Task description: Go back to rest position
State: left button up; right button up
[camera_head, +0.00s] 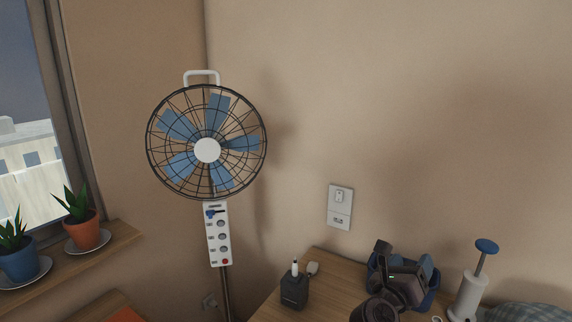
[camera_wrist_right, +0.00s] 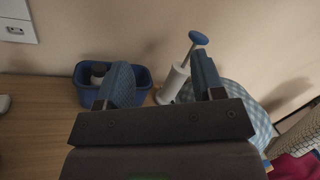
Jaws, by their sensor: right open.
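My right gripper (camera_head: 405,262) is at the lower right of the head view, over the wooden table top. In the right wrist view (camera_wrist_right: 163,82) its two fingers stand wide apart with nothing between them that it holds. A blue bin (camera_wrist_right: 84,92) is beyond the left finger, partly hidden by it; in the head view the gripper covers much of the bin. A white stand with a blue knob (camera_wrist_right: 197,38) shows beyond the gap between the fingers. My left gripper is not in view.
The stand (camera_head: 467,297) is right of the gripper on the table (camera_head: 318,270), with a dark holder (camera_head: 294,292) to the left. A blue checked cloth (camera_wrist_right: 250,112) lies at the right. A fan (camera_head: 207,150) and potted plants (camera_head: 82,230) stand farther left.

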jog(key=a+r+n+t+y, duration=0.2)
jog(key=n+t+y, duration=0.15)
jog(key=n, duration=0.45)
jog(key=a+r+n+t+y, duration=0.1)
jog(key=a+n+t+y, duration=0.2)
jog(key=n+t, duration=0.35)
jog(key=s+a+f+n+g+y, duration=0.15)
jog(key=f+n+y, duration=0.3)
jog(key=n, duration=0.45)
jog(key=s+f+n+g+y, duration=0.3)
jog(key=f+n+y, duration=0.15)
jog(key=n, duration=0.45)
jog(key=s+d+f+n+g+h, duration=0.1)
jog(key=s+d+f+n+g, duration=0.2)
jog(key=s+f, duration=0.8)
jog(key=s+d+f+n+g+h, duration=0.1)
jog(key=s+d+f+n+g, duration=0.3)
jog(key=s+f, duration=0.6)
jog(key=shift+s+d+f+g, duration=0.4)
jog(key=shift+s+g, duration=0.25)
jog(key=shift+s, duration=0.15)
